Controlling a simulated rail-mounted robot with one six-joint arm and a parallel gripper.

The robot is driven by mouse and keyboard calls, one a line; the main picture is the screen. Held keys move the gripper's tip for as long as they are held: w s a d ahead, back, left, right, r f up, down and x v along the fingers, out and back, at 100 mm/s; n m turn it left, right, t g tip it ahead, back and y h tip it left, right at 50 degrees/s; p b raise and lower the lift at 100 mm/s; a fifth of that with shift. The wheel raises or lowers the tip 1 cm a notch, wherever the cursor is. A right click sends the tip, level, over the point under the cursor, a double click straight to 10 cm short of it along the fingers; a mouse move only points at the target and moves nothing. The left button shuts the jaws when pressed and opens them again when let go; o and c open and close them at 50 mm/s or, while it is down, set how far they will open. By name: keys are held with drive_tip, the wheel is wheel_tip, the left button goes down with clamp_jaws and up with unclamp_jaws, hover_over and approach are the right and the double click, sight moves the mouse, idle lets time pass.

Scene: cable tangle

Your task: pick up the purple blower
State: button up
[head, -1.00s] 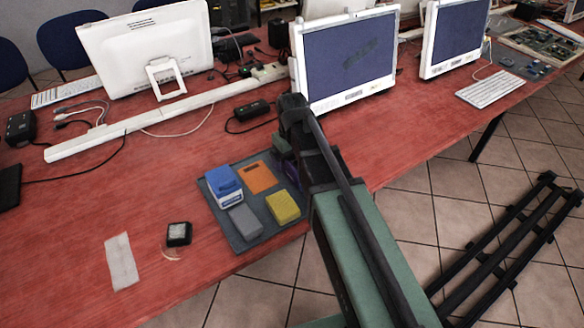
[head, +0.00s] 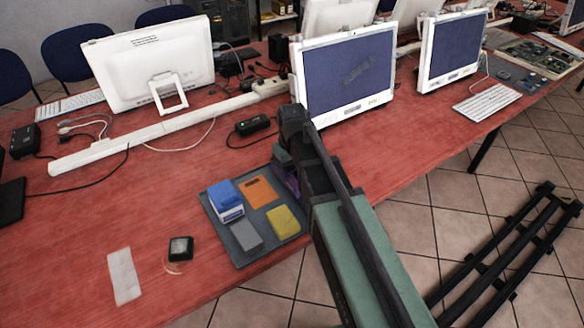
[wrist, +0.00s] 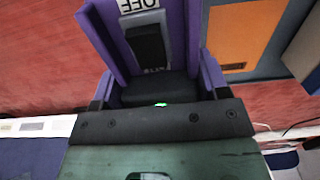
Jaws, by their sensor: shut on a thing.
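The purple blower (head: 290,180) shows in the head view as a small purple patch beside the right edge of a grey mat (head: 249,258), mostly hidden by my arm. In the wrist view the blower (wrist: 190,38) fills the upper middle, with a dark inset panel and an "OFF" label on it. My gripper (wrist: 157,90) is shut on the blower, one finger on each side. It also shows in the head view (head: 286,163). I cannot tell how far the blower is above the mat or table.
The mat holds a blue-and-white block (head: 226,199), an orange block (head: 259,192), a yellow block (head: 283,222) and a grey block (head: 245,234). Monitors (head: 345,75) stand behind my gripper. A black adapter (head: 252,125) lies nearby.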

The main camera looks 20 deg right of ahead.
wheel_tip(320, 180, up, 18)
drive_tip(key=p, duration=1.6)
drive_tip(key=shift+p, duration=0.35)
